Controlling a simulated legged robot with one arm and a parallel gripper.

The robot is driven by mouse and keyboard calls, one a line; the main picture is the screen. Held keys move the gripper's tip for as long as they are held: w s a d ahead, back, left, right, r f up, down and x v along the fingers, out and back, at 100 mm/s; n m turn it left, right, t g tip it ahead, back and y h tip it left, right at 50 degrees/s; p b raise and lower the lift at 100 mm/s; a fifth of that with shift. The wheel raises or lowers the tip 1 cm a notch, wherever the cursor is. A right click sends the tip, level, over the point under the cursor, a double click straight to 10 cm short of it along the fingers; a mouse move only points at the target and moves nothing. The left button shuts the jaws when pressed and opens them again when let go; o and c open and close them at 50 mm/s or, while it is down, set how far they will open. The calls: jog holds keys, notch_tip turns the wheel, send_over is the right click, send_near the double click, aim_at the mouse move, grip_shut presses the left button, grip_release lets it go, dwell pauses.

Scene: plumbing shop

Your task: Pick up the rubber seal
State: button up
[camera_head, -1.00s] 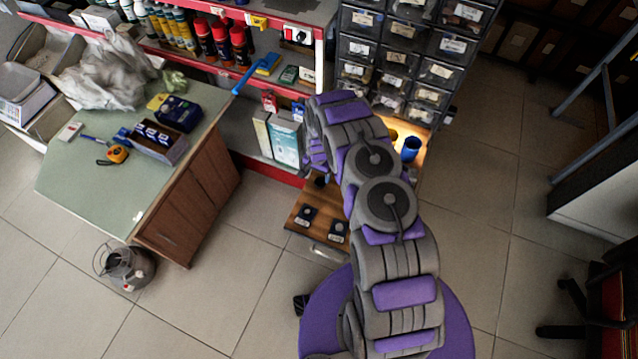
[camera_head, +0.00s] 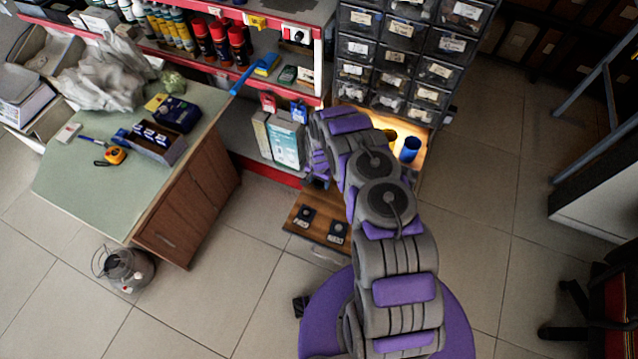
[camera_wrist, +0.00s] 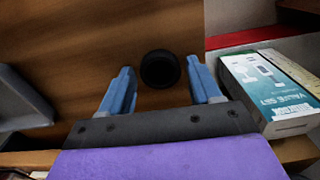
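A black round rubber seal (camera_wrist: 160,69) with a dark centre lies on a brown wooden surface (camera_wrist: 150,25) in the wrist view. My gripper (camera_wrist: 160,78) has its two blue fingers spread, one on each side of the seal. The fingers appear apart from it, and nothing is held. How high the fingertips are above the wood is hard to tell. In the head view the seal is hidden behind my arm, and my gripper is mostly hidden too.
A teal and white valve set box (camera_wrist: 264,88) stands close right of my gripper; it also shows in the head view (camera_head: 286,142). A lower wooden board (camera_head: 318,226) carries two dark labelled items. A blue cup (camera_head: 410,149) stands right of my arm, below the drawer cabinet (camera_head: 398,55).

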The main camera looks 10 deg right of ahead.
jog(key=c, duration=0.8)
jog(key=shift+o, duration=0.2)
jog(key=shift+r, duration=0.15)
